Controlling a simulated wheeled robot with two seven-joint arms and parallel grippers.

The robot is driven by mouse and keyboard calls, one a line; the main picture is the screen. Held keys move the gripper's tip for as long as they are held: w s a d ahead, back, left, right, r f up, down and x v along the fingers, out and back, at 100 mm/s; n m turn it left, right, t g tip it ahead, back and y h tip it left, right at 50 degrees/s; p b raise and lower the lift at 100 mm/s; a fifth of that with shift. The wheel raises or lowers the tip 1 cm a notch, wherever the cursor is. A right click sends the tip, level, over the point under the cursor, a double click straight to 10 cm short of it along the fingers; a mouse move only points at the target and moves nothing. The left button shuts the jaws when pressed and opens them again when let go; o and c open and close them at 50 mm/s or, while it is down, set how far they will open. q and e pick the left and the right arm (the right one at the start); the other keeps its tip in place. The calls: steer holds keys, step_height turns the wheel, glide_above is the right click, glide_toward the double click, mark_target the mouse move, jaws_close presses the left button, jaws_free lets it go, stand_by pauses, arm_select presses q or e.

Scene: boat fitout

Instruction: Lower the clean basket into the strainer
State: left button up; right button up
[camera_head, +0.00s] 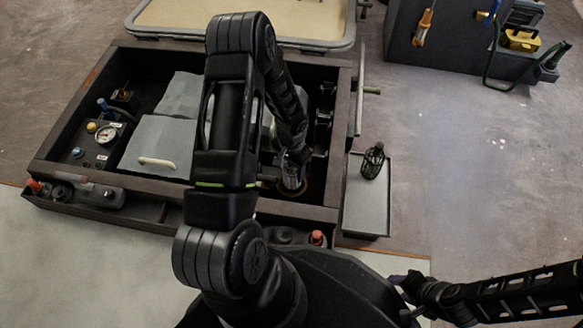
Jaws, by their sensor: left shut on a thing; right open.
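My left gripper (292,178) reaches down inside the dark open compartment, at its right part. It is shut on what looks like the clean basket, which is mostly hidden by the jaws and the arm. Just under the jaws is a round, brass-coloured rim that looks like the strainer (291,191); how deep the basket sits in it cannot be told. A dark green mesh basket (373,160) stands upright on a grey tray (366,210) to the right of the compartment. My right gripper (402,284) is open and empty at the lower right, apart from everything.
The compartment's dark wall (290,210) surrounds the work area. Inside at left are a gauge panel (105,135) and a pale hatch with a handle (158,145).

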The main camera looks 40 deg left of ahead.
arm_select(q)
steer(key=shift+f+b, duration=1.85)
steer(key=shift+f, duration=1.75)
steer(key=o, duration=1.5)
step_height(320, 180, up, 8)
steer(key=p, duration=0.3)
steer(key=shift+f, duration=0.1)
